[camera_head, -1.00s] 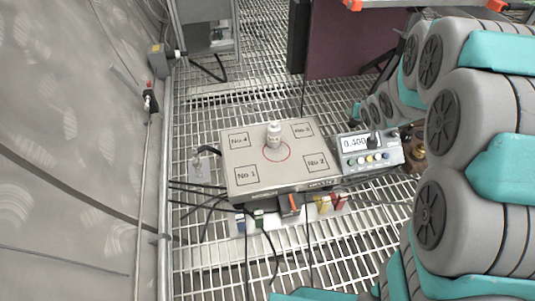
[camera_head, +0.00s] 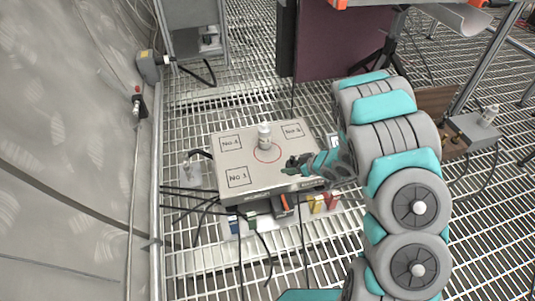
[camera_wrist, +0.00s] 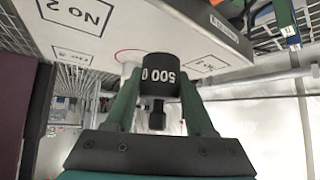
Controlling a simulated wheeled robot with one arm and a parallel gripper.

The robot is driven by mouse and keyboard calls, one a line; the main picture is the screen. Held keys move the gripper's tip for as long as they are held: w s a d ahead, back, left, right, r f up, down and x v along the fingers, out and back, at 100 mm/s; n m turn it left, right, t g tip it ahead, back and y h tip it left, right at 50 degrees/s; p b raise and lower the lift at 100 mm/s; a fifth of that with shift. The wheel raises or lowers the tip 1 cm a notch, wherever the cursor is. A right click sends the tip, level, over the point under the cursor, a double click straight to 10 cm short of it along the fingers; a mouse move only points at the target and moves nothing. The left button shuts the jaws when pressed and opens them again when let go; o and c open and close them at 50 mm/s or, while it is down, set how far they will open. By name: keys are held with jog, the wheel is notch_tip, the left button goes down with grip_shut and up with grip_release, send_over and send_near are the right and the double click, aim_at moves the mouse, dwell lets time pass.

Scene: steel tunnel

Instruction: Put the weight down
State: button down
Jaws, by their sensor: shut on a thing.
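My gripper (camera_head: 297,163) is over the front right of the grey platform (camera_head: 262,182), covering the No 2 square there. In the wrist view, my gripper (camera_wrist: 160,92) has its two green fingers closed on either side of a black weight (camera_wrist: 159,73) with white digits reading about 500. The weight shows only as a small dark shape (camera_head: 292,162) in the head view. I cannot tell whether it touches the platform. The No 2 square (camera_wrist: 76,14) shows in the wrist view.
The squares No 1 (camera_head: 238,177), No 4 (camera_head: 231,144) and No 3 (camera_head: 292,131) look empty. My arm hides most of the display box at the right. Cables and small coloured blocks (camera_head: 322,203) lie before the platform. A clear container (camera_head: 192,172) stands at left.

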jog(key=shift+s+a+f, duration=0.4)
jog(key=shift+s+f, duration=0.05)
jog(key=shift+f, duration=0.1)
jog(key=shift+a+f+n, duration=0.15)
jog(key=shift+a+n, duration=0.15)
jog(key=w+a, duration=0.3)
jog(key=a, duration=0.1)
jog(key=w+a+f, duration=0.1)
jog(key=w+a, duration=0.6)
jog(key=shift+w+a+f+b, duration=0.1)
jog(key=shift+a+f+b, duration=0.15)
jog(key=shift+a+b, duration=0.05)
jog(key=shift+f+b, duration=0.5)
jog(key=shift+f, duration=1.25)
jog(key=shift+f, duration=0.15)
jog(key=shift+c, duration=1.3)
grip_release()
